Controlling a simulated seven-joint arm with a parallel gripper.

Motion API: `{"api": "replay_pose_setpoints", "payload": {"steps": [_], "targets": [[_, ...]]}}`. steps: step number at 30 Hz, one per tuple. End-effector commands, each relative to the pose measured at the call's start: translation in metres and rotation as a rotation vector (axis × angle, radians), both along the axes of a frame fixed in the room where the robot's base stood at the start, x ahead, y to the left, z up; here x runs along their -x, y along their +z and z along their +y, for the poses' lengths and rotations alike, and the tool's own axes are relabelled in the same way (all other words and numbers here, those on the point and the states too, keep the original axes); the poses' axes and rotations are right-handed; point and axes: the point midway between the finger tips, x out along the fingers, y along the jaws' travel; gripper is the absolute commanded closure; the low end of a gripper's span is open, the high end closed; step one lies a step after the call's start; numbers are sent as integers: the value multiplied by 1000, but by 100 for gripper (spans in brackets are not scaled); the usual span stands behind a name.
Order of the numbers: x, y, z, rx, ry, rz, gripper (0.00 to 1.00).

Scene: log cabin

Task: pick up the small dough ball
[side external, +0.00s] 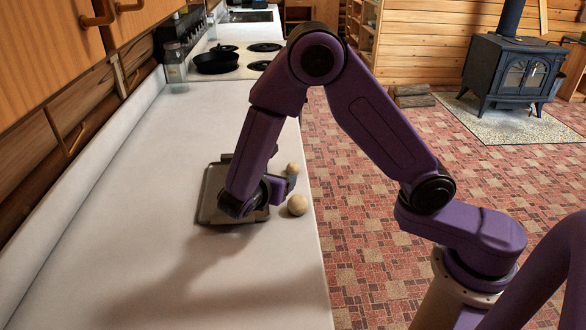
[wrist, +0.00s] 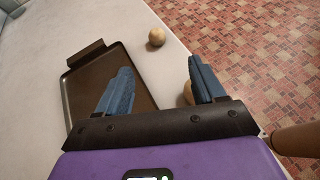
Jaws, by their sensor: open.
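The small dough ball (side external: 293,168) rests on the white counter near its right edge, just past the far right side of the dark tray. It also shows in the wrist view (wrist: 156,37), beyond and apart from my fingertips. A larger dough ball (side external: 297,205) sits nearer on the counter, partly hidden behind my right finger in the wrist view (wrist: 187,92). My gripper (wrist: 160,72) is open and empty, with its blue left finger over the tray and its right finger over the larger ball. In the side view most of my gripper (side external: 281,187) is hidden by the wrist.
The dark tray (wrist: 78,98) with a raised end handle lies on the counter left of the balls. The counter (side external: 130,200) ends close to the right of the balls, with tiled floor (side external: 350,200) below. A black pan (side external: 217,61) sits on the far stove.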

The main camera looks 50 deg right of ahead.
Motion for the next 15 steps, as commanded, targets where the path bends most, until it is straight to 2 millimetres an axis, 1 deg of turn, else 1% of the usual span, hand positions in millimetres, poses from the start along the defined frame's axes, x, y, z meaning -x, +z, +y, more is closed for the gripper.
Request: {"api": "replay_pose_setpoints", "payload": {"steps": [4, 7, 11, 15], "targets": [[-8, -5, 2, 50, 29, 14, 31], [-11, -7, -2, 59, 33, 17, 31], [-18, -15, -20, 58, 30, 18, 31], [-28, -25, -43, 57, 28, 19, 31]]}}
